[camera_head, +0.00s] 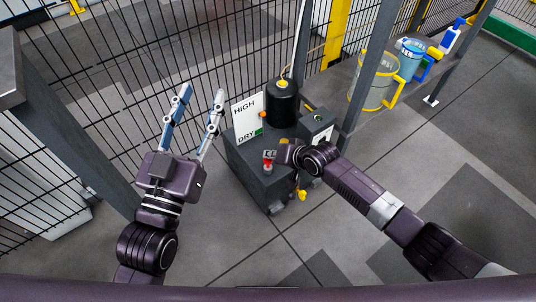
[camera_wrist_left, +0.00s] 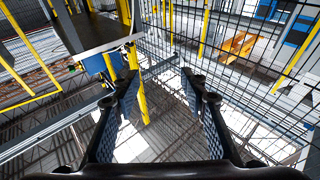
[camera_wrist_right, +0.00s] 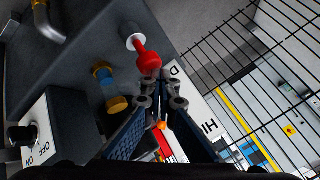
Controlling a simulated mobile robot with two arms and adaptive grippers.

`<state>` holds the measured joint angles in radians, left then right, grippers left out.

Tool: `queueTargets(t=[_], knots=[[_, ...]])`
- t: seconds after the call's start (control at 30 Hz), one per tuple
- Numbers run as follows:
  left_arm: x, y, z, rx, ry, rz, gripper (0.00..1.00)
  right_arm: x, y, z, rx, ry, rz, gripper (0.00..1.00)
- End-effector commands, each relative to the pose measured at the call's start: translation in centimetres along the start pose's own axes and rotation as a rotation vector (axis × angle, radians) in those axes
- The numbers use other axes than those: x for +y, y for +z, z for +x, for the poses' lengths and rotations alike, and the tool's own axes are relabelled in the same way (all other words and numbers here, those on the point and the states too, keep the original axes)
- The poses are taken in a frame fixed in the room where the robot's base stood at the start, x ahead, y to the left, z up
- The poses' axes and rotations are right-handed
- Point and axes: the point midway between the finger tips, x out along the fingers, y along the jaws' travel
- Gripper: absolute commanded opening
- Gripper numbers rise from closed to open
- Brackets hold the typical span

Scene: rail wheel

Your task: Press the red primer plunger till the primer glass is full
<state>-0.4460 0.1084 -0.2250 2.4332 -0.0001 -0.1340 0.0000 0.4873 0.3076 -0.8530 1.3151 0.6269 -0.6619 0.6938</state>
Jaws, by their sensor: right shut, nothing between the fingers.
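The red primer plunger (camera_head: 268,166) stands on top of the dark grey unit. In the right wrist view the red plunger (camera_wrist_right: 148,62) rises from a white collar, just beyond my fingertips. My right gripper (camera_head: 273,155) is shut and empty, with its tips (camera_wrist_right: 160,90) close to the knob; I cannot tell whether they touch. A small glass with brass ends and blue inside (camera_wrist_right: 106,82), seemingly the primer glass, lies beside the plunger; its exact level is unclear. My left gripper (camera_head: 200,95) is open and empty, raised left of the unit.
A HIGH/DRY sign (camera_head: 247,118) and a black tank (camera_head: 282,102) stand behind the plunger. A switch box (camera_wrist_right: 40,128) marked OFF and ON is beside it.

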Motion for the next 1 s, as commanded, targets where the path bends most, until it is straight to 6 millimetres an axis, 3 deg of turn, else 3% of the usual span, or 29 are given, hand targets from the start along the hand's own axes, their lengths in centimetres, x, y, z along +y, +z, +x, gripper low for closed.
queueTargets(t=[1.0], knots=[[0.2, -1.3, 0.0, 0.060, 0.003, -0.002, 0.40, 0.4, 0.4, 0.4, -0.004, 0.003, 0.001, 0.00]])
